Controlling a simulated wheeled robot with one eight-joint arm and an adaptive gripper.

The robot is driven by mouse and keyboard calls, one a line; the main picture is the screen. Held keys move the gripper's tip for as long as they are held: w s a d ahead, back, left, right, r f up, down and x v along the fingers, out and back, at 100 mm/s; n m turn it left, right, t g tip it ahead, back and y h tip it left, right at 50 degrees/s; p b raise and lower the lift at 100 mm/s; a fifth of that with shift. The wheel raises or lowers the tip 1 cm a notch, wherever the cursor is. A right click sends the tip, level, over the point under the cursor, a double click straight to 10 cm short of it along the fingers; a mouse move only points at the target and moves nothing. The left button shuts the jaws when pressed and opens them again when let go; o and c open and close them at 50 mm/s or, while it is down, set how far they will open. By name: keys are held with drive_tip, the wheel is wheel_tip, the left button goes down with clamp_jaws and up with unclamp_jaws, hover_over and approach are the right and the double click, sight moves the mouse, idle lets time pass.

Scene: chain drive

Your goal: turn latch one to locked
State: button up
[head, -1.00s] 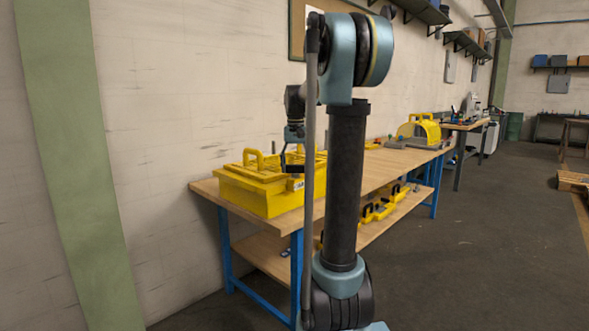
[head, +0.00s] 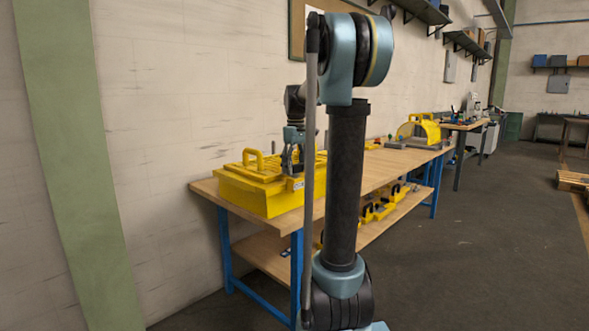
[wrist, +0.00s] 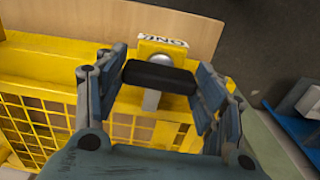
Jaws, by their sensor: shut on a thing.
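Latch one has a black bar handle (wrist: 160,77) on a round grey metal stem, mounted on the yellow box (head: 245,199) beside a white label (wrist: 163,40) reading ONE. In the wrist view the bar lies crosswise, tilted slightly down to the right. My gripper (wrist: 163,80) is shut on the bar, with one finger at each end of it. In the head view my gripper (head: 291,164) is at the front right part of the box, and the handle is hard to make out there.
The yellow box has a grid top and a raised yellow handle (head: 253,159). It stands on a wooden bench (head: 378,169) with blue legs. A yellow domed guard (head: 425,127) stands farther along the bench. Yellow parts lie on the lower shelf.

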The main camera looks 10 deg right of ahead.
drive_tip(key=shift+n, duration=0.3)
idle(0.4)
drive_tip(key=o, duration=1.1)
drive_tip(key=shift+c, duration=0.2)
wheel_tip(320, 180, up, 12)
